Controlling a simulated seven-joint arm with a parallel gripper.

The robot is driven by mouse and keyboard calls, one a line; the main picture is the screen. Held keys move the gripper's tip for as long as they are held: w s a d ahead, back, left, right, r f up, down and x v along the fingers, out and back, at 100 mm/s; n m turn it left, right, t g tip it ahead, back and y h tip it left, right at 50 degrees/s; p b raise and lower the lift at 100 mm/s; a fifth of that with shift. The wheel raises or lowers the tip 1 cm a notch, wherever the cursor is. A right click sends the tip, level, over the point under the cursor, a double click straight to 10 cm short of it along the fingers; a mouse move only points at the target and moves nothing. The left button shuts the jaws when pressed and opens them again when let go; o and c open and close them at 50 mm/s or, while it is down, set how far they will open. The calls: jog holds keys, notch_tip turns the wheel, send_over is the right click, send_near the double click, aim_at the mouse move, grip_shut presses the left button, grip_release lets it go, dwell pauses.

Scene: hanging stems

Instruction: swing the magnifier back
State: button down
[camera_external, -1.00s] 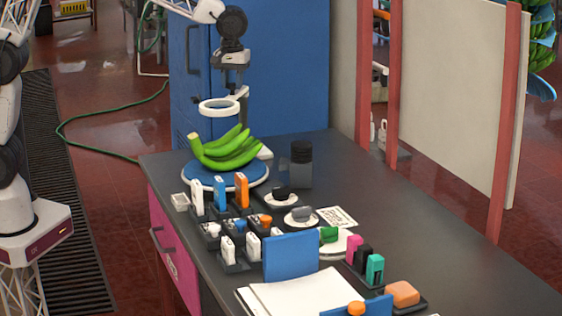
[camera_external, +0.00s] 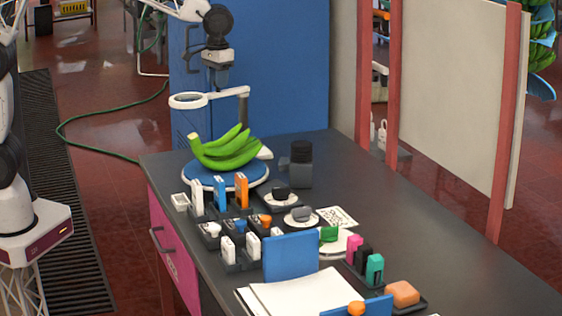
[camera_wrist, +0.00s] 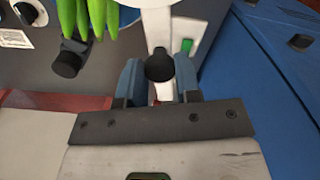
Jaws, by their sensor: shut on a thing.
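The magnifier (camera_external: 188,101) is a white ring on a white arm that joins a post at the back of the table. Its ring hangs left of and above the green bananas (camera_external: 228,152), which lie on a round blue plate with a white rim (camera_external: 190,176). My gripper (camera_external: 219,88) points down and is shut on the magnifier's arm, between ring and post. In the wrist view, my gripper's blue-grey fingers (camera_wrist: 158,82) sit either side of the white magnifier arm (camera_wrist: 156,25). A dark round knob partly covers the grip there.
A dark jar (camera_external: 301,168) stands right of the plate. Several small holders with coloured items stand in front of it. A blue cabinet (camera_external: 285,70) rises close behind the table. The table's right side (camera_external: 420,230) is largely bare.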

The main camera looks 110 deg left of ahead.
jog(key=s+a+m, duration=0.4)
jog(key=a+m, duration=0.3)
jog(key=m, duration=0.5)
jog(key=shift+a, duration=0.25)
dwell(0.3)
jog(key=c, duration=0.8)
grip_release()
jog(key=shift+r, duration=0.15)
notch_tip(320, 180, up, 8)
jog(key=shift+f, duration=0.2)
